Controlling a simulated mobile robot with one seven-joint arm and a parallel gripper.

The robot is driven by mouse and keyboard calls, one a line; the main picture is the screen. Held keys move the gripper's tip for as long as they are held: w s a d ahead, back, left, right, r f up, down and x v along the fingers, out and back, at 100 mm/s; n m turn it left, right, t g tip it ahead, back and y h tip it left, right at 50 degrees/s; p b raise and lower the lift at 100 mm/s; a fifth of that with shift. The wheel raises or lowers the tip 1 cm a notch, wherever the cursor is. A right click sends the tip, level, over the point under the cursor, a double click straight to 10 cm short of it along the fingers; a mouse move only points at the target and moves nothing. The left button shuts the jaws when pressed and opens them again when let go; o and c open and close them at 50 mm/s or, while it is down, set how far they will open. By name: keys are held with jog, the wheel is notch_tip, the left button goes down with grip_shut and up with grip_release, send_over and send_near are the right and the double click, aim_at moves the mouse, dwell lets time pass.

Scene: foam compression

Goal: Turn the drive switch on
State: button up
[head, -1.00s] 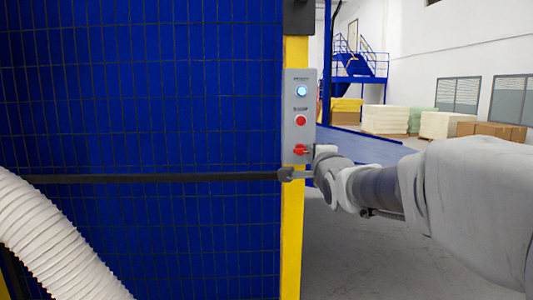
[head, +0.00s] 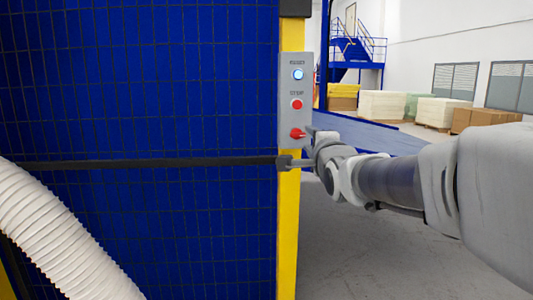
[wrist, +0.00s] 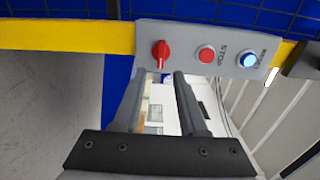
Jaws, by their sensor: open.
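A grey control box (head: 283,120) is fixed to the yellow post (head: 289,230). It carries a lit blue-white button (head: 298,74) at the top, a red button (head: 296,104) in the middle and a red rotary switch (head: 297,133) at the bottom. In the wrist view the red switch (wrist: 160,53) is at the left of the box face, its handle upright in that picture. My gripper (wrist: 158,75) is open and empty, its fingertips just below the box edge there and apart from the switch as far as I can see. In the head view my gripper (head: 308,146) is right beside the switch.
Blue mesh fencing (head: 140,90) with a dark horizontal bar (head: 140,163) fills the left. A white ribbed hose (head: 60,235) lies at the lower left. Pallets of foam blocks (head: 382,105) and cartons (head: 484,119) stand far back. The grey floor (head: 360,250) at right is clear.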

jog(key=s, duration=1.4)
jog(key=shift+s+p, duration=0.3)
jog(key=s+a+f+n+g, duration=0.2)
jog(key=s+f+n+g, duration=1)
jog(key=s+f+n, duration=0.55)
notch_tip(320, 180, up, 12)
jog(key=p, duration=1.5)
jog(key=shift+w+n, duration=0.2)
jog(key=shift+n, duration=0.15)
jog(key=shift+d+f, duration=0.1)
jog(key=shift+f, duration=0.05)
jog(key=shift+c, duration=0.4)
